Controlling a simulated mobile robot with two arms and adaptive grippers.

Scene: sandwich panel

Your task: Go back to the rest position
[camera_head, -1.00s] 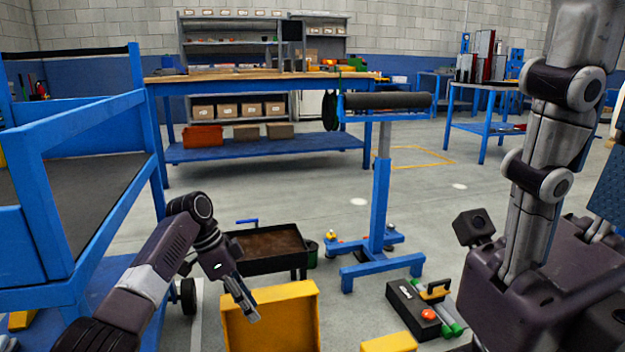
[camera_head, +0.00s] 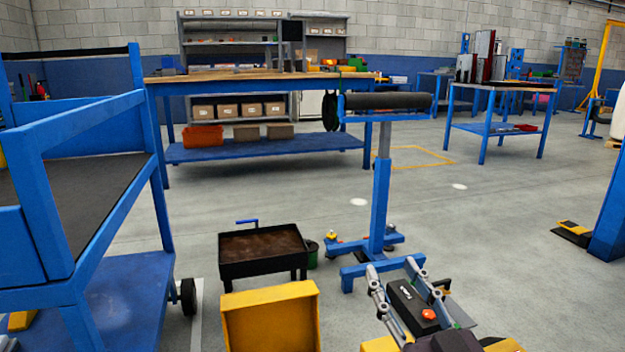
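My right gripper (camera_head: 391,266) is at the bottom of the head view, right of centre, pointing away from me. Its two grey fingers are spread apart and hold nothing that I can see. My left gripper and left arm are out of view.
A blue cart (camera_head: 118,284) stands close on the left. A yellow box (camera_head: 270,320) and a dark tray on legs (camera_head: 262,263) are ahead. A blue roller stand (camera_head: 381,205) is beyond the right gripper. The floor to the right is largely clear.

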